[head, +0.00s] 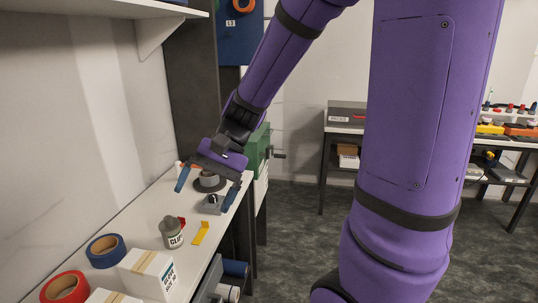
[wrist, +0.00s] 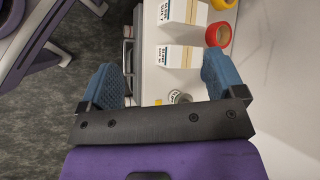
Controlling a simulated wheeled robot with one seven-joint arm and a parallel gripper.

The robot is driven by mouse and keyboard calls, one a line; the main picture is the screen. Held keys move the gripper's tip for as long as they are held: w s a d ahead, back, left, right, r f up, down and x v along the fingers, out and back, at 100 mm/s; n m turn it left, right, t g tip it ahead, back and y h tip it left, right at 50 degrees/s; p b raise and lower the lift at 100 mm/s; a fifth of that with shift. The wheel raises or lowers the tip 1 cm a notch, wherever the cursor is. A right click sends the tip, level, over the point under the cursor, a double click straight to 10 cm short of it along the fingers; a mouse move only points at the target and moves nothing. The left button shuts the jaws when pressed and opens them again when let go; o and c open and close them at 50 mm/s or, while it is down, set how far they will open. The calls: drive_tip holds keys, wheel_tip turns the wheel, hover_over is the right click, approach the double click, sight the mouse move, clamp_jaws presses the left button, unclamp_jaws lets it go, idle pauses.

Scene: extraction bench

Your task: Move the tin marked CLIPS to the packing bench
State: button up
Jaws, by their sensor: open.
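The tin (head: 172,234) is a small grey can with a dark-lettered white label, of which "CLIP" can be read. It stands on the white bench (head: 135,222) at the left in the head view. In the wrist view, what looks like its top (wrist: 175,96) shows just beyond my gripper's dark bar, partly hidden. My gripper (head: 206,191) is open and empty above the bench, farther back than the tin and apart from it. Its two blue fingers (wrist: 158,65) are spread wide in the wrist view. I cannot tell which surface is the packing bench.
A yellow bracket (head: 201,233) lies right beside the tin. White boxes (head: 147,274), blue tape (head: 105,250) and red tape (head: 65,288) are nearer. A small grey part (head: 212,204) sits below my gripper. Another bench (head: 345,128) with a grey box stands across open floor.

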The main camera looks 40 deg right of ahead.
drive_tip(key=s+d+r+n+t+h, duration=0.6)
drive_tip(key=s+r+h, duration=0.2)
drive_tip(key=s, duration=0.3)
drive_tip(key=shift+d+r+t, duration=0.25)
drive_tip(key=shift+r+t, duration=0.15)
drive_tip(key=shift+r, duration=0.3)
